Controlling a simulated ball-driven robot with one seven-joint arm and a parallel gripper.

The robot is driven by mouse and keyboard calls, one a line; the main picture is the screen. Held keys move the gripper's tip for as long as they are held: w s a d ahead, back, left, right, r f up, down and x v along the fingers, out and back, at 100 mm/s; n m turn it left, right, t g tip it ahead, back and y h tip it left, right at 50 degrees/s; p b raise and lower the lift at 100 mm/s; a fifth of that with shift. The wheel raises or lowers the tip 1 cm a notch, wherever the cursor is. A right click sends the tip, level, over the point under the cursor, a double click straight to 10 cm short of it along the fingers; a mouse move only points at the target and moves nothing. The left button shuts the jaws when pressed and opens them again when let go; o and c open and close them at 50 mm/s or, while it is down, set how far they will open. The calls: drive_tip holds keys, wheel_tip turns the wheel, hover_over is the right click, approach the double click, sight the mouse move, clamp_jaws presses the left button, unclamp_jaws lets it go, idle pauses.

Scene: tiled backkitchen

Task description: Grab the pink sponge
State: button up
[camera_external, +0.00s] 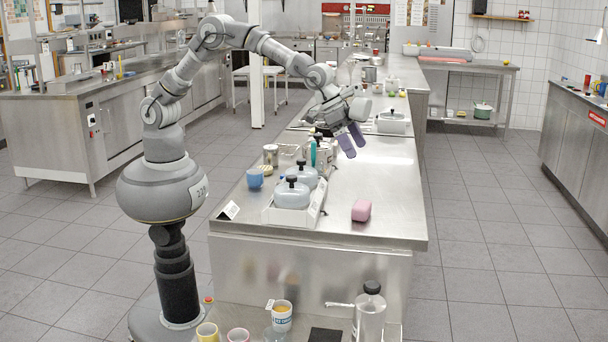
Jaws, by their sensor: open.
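The pink sponge (361,210) lies on the steel counter (385,186), near its front right part, with bare metal around it. My gripper (351,140) hangs above the same counter, further back and slightly left of the sponge in the picture. Its two purple-grey fingers point down and are apart, with nothing visible between them. The gripper and the sponge do not touch.
A white tray with lidded grey pots (292,194) stands left of the sponge. A blue mug (255,178) and a metal can (271,154) stand further left. Another lidded pot (391,122) stands behind the gripper. The counter's right side is clear.

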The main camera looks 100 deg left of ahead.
drive_tip(key=g, duration=0.2)
approach(358, 203)
wheel_tip(358, 203, down, 3)
drive_tip(key=d, duration=0.1)
drive_tip(key=b+x, duration=0.1)
drive_tip(key=x, duration=0.2)
drive_tip(key=w+b+x, duration=0.1)
drive_tip(key=x, duration=0.3)
drive_tip(key=shift+a+f, duration=0.1)
drive_tip(key=shift+a, duration=0.1)
drive_tip(key=c, duration=0.9)
